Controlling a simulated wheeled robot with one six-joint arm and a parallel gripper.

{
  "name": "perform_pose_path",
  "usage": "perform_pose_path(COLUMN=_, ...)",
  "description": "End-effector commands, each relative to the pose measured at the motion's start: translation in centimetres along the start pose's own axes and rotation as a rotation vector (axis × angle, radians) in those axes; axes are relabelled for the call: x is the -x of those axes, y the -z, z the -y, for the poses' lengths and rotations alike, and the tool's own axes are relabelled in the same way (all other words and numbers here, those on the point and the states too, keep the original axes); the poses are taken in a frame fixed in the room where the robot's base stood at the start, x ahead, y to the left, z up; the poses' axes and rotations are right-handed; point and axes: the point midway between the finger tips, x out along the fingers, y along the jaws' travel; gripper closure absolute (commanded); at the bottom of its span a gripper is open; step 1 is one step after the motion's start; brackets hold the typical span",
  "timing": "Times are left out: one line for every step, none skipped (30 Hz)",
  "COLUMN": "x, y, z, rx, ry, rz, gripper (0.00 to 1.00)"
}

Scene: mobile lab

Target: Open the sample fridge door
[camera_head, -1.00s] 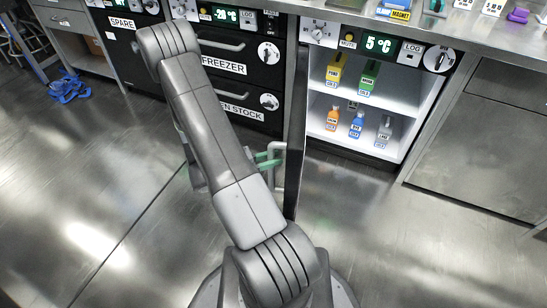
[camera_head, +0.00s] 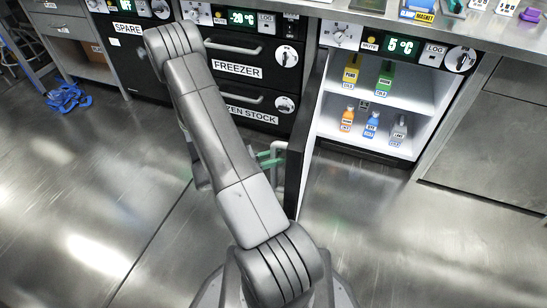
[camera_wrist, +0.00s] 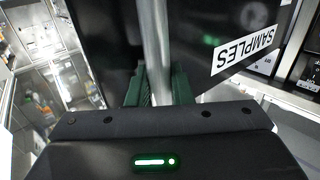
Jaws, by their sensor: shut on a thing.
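The sample fridge (camera_head: 385,100) stands under the counter with its lit white inside showing below the 5°C panel. Its door (camera_head: 311,135) is swung wide open and is seen nearly edge-on in the head view. In the wrist view the dark door face (camera_wrist: 215,35) carries a SAMPLES label. My gripper (camera_head: 268,160) is at the outer side of the door, partly hidden by my arm. In the wrist view my gripper's green fingers (camera_wrist: 158,85) are shut around the vertical metal door handle (camera_wrist: 154,40).
Several bottles stand on two fridge shelves, among them a yellow one (camera_head: 351,72) and an orange one (camera_head: 347,119). The freezer (camera_head: 240,68) is left of the fridge. Blue coiled things (camera_head: 68,98) lie on the floor far left. The floor (camera_head: 370,220) right of the door is clear.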

Motion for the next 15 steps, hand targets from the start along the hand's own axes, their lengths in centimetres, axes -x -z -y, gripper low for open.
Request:
perform_pose_path(x=0.02, y=-0.04, z=-0.03, rx=0.001, ry=0.000, rz=0.001, gripper=1.00)
perform_pose_path(x=0.02, y=-0.04, z=-0.03, rx=0.001, ry=0.000, rz=0.001, gripper=1.00)
perform_pose_path(x=0.02, y=-0.04, z=-0.02, rx=0.000, ry=0.000, rz=0.001, gripper=1.00)
perform_pose_path(x=0.02, y=-0.03, z=-0.01, rx=0.000, ry=0.000, rz=0.001, gripper=1.00)
perform_pose_path(x=0.02, y=-0.03, z=-0.01, rx=0.000, ry=0.000, rz=0.001, gripper=0.76)
perform_pose_path(x=0.01, y=-0.03, z=-0.01, rx=0.000, ry=0.000, rz=0.001, gripper=0.69)
perform_pose_path(x=0.01, y=-0.03, z=0.00, rx=0.000, ry=0.000, rz=0.001, gripper=0.63)
perform_pose_path(x=0.01, y=-0.02, z=0.00, rx=0.000, ry=0.000, rz=0.001, gripper=0.61)
perform_pose_path(x=0.01, y=-0.02, z=0.01, rx=-0.001, ry=0.000, rz=0.001, gripper=0.61)
perform_pose_path(x=0.01, y=-0.01, z=0.01, rx=-0.001, ry=0.000, rz=0.001, gripper=0.61)
perform_pose_path(x=0.00, y=-0.01, z=0.02, rx=-0.001, ry=0.000, rz=0.001, gripper=0.61)
perform_pose_path(x=0.00, y=-0.01, z=0.03, rx=-0.001, ry=0.000, rz=0.000, gripper=0.61)
perform_pose_path(x=0.00, y=0.00, z=0.03, rx=-0.001, ry=0.000, rz=0.000, gripper=0.61)
perform_pose_path(x=0.00, y=0.00, z=0.03, rx=-0.001, ry=0.000, rz=0.000, gripper=0.61)
perform_pose_path(x=0.02, y=0.01, z=0.04, rx=-0.001, ry=0.001, rz=0.000, gripper=0.61)
